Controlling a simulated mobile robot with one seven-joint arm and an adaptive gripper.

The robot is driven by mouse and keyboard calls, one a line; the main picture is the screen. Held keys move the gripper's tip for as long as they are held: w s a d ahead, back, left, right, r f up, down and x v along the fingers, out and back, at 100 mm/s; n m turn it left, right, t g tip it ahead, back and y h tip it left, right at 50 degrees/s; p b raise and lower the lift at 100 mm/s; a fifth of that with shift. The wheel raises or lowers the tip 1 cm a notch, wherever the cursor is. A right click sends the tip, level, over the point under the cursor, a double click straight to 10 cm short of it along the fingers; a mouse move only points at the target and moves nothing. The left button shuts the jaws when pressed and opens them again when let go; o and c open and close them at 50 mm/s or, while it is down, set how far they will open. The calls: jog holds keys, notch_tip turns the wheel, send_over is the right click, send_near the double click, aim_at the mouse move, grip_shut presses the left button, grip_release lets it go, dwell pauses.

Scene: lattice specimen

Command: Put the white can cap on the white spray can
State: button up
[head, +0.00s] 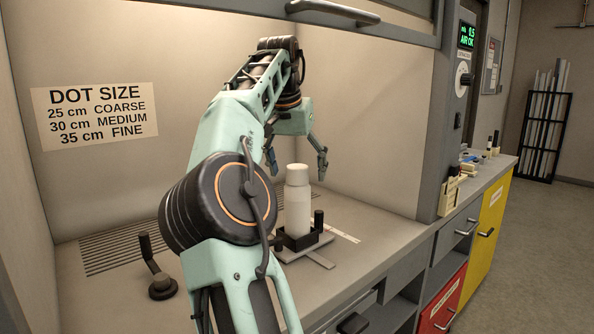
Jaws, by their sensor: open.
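The white spray can (298,214) stands upright in a dark holder on a small grey base plate inside the booth. A white cap (297,175) sits upright on top of the can, with a faint seam between them. I cannot tell how firmly it is seated. My gripper (297,172) is open, with one finger to the left of the cap and one to the right. The fingers look apart from the cap, though their depth relative to it is hard to judge.
A dark crank-like stand (160,283) is on the booth floor at left, near a slotted vent (125,243). Short dark posts rise from the can's base plate (308,244). A flat pale strip (340,231) lies behind it. The booth's right wall (443,110) is beyond.

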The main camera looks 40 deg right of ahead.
aim_at(296, 166)
jog(key=shift+p+v, duration=1.65)
jog(key=shift+v, duration=0.9)
jog(key=shift+f, duration=0.1)
